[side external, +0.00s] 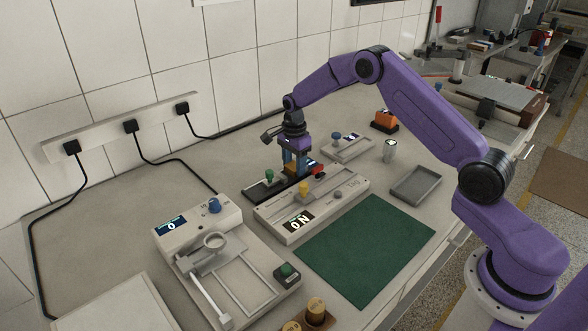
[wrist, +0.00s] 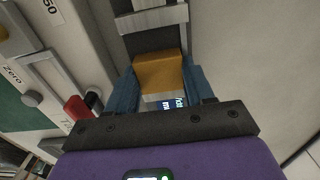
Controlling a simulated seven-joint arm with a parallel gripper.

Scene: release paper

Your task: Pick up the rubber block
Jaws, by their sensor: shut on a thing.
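A tan-orange block (wrist: 160,72), which looks like the rubber block, sits between the two blue fingers of my gripper (wrist: 170,88) in the wrist view. The fingers are shut on its sides. A pale face with a blue printed label shows just below the orange part. In the side view my gripper (side external: 296,166) points down behind the long white instrument, over a dark tray; the block is mostly hidden there by the fingers. I cannot tell whether the block touches the surface under it.
The long white instrument (side external: 330,203) with yellow and red knobs stands close in front of my gripper. The dark tray (side external: 262,193) with a green knob is to its left. A green mat (side external: 367,243) lies clear in front. A grey empty tray (side external: 416,185) is at the right.

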